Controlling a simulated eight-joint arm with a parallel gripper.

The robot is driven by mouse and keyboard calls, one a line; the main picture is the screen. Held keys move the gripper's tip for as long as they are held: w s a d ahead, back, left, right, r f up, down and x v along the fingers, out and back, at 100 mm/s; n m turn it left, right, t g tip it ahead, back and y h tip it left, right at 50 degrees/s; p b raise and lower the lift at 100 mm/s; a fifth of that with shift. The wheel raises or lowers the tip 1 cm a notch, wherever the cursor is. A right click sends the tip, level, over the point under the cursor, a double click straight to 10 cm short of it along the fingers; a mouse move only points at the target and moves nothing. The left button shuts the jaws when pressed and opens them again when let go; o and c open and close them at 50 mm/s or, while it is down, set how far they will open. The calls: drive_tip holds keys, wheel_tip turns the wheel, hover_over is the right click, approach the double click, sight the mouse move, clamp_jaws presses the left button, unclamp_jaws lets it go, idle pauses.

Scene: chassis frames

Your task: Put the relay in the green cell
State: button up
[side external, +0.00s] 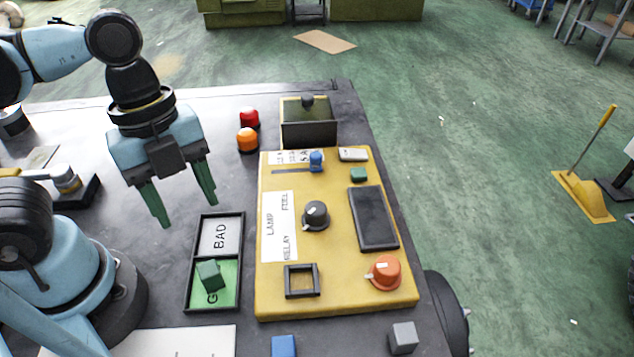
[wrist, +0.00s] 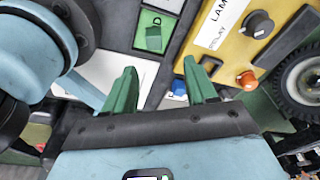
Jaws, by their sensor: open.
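A green block (side external: 210,275), apparently the relay, rests in the green cell (side external: 229,268) of a dark-framed two-cell tray, partly covering that cell's lettering. The block shows inside the green cell in the wrist view (wrist: 153,38) too. The other cell, white and marked BAD (side external: 222,232), is empty. My gripper (side external: 188,213) hangs above the table, behind and left of the tray in the side view. Its two green fingers are spread apart with nothing between them; they also show in the wrist view (wrist: 160,68).
Right of the tray lies a yellow panel (side external: 335,232) with knobs, a dark plate and an empty square socket (side external: 301,281) near the RELAY label. Red (side external: 249,118) and orange (side external: 247,140) domes and an open-topped box (side external: 309,132) stand behind. Blue (side external: 284,346) and grey (side external: 403,337) blocks lie in front.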

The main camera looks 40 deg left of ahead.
drive_tip(key=w+a+n+t, duration=0.3)
drive_tip(key=w+n, duration=0.3)
drive_tip(key=n, duration=0.4)
drive_tip(key=w+a+n+t+y, duration=0.1)
drive_tip(key=w+a+n+t, duration=0.3)
drive_tip(key=n, duration=0.7)
drive_tip(key=shift+w+a+f+y, duration=0.35)
drive_tip(key=shift+w+a, duration=0.5)
drive_tip(key=shift+w, duration=0.35)
